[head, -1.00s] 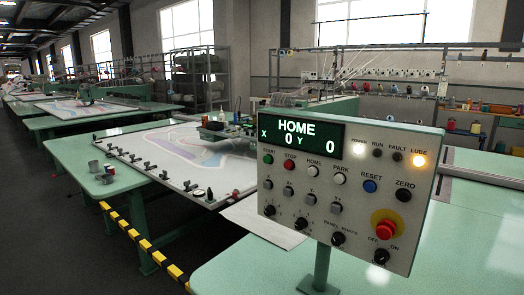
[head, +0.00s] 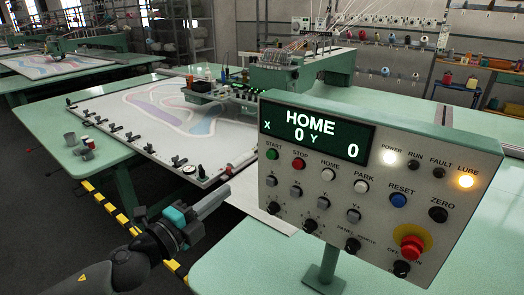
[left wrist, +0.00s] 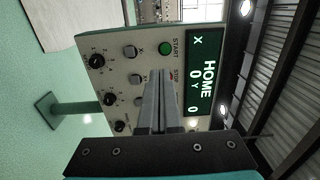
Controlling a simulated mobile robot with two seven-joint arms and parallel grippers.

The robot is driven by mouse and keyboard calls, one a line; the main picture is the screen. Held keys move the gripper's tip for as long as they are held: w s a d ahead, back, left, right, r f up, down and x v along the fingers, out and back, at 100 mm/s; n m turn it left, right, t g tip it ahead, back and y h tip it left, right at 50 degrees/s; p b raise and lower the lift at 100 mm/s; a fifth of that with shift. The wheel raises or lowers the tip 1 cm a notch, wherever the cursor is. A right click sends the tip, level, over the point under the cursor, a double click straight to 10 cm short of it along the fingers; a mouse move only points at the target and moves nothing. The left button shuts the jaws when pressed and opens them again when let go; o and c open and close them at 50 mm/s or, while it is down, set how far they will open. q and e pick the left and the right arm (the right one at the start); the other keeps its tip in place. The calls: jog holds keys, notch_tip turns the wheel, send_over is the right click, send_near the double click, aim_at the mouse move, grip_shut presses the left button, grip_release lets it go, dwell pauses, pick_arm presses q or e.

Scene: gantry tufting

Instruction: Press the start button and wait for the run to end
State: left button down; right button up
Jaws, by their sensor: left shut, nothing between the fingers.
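The control panel (head: 330,221) stands on a post, its display (head: 315,136) reading HOME, X 0, Y 0. The green START button (head: 272,154) is at its upper left, beside the red STOP button (head: 298,163). The POWER lamp (head: 389,157) is lit white and the LUBE lamp (head: 465,181) amber; the RUN lamp (head: 414,165) is dark. My left gripper (head: 226,190) is shut and empty, left of the panel and apart from it. In the left wrist view, the shut fingers (left wrist: 152,76) point at the panel, and the START button (left wrist: 166,48) shows just beyond their tips. My right gripper is out of view.
A red emergency stop (head: 411,247) on yellow sits at the panel's lower right. The tufting frame (head: 120,135) with a patterned cloth lies behind, on a green table, with the machine head (head: 290,72) beyond.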

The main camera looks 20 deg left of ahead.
pick_arm(q)
jog(key=shift+d+r+m, duration=0.25)
jog(key=shift+r+m, duration=0.05)
jog(key=shift+r, duration=0.15)
jog(key=p, duration=0.3)
send_near(269, 156)
jog(key=x, duration=0.5)
jog(key=shift+x, duration=0.9)
